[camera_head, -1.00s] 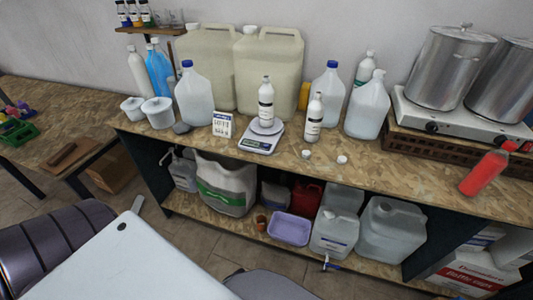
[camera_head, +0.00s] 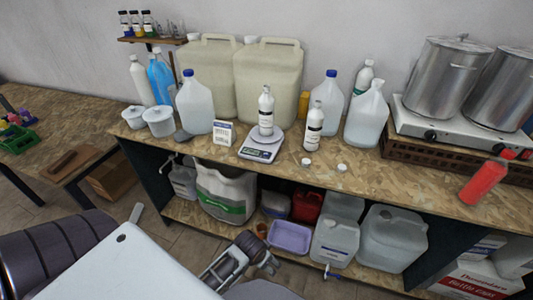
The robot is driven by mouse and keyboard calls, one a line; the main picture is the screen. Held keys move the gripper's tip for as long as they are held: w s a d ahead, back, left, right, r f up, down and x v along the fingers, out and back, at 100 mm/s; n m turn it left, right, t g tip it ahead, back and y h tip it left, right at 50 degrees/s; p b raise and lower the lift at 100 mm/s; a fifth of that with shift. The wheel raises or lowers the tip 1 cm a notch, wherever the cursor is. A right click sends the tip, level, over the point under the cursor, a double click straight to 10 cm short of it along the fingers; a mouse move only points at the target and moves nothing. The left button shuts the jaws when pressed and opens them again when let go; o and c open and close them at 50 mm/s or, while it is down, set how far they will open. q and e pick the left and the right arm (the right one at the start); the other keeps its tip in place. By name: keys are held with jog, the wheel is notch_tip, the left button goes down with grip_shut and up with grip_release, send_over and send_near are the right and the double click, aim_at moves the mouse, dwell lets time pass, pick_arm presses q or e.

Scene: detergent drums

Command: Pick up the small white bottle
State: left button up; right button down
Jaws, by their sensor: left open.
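One white bottle (camera_head: 266,110) stands on a digital scale (camera_head: 262,146). The other white bottle (camera_head: 314,127) stands just right of the scale. My left gripper (camera_head: 262,258) is low in the view, in front of the bench's lower shelf. It is open and empty, well below and apart from both bottles. My right gripper is out of view.
Large jugs (camera_head: 195,103) and beige canisters (camera_head: 268,75) stand behind the bottles. A small card (camera_head: 223,133) stands left of the scale. Two white caps (camera_head: 342,168) lie in front. Steel pots (camera_head: 445,73) and a red bottle (camera_head: 487,178) are at right.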

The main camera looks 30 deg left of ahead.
pick_arm(q)
jog(key=w+a+r+t, duration=0.2)
jog(key=w+r, duration=0.3)
jog(key=r, duration=0.5)
jog(key=n+t+y, duration=0.2)
jog(key=t, duration=0.7)
send_near(263, 109)
jog(key=s+d+f, duration=0.1)
jog(key=d+f, duration=0.2)
jog(key=s+d+f, duration=0.1)
jog(key=d+f, duration=0.2)
jog(key=f, duration=0.1)
jog(key=s+d+f, duration=0.2)
jog(key=d+f, duration=0.1)
jog(key=shift+f, duration=0.35)
jog(key=w+a+r+n+t+y, duration=0.2)
jog(key=w+a+r, duration=0.1)
jog(key=a+r, duration=0.4)
jog(key=shift+a+r+n+t+y, duration=0.25)
jog(key=shift+r+n+t+y, duration=0.05)
jog(key=shift+n+t+y, duration=0.1)
jog(key=shift+w, duration=0.1)
jog(key=shift+w, duration=0.1)
jog(key=shift+p+x, duration=0.7)
jog(key=shift+x, duration=3.6)
jog(key=shift+d, duration=0.1)
jog(key=shift+w, duration=0.15)
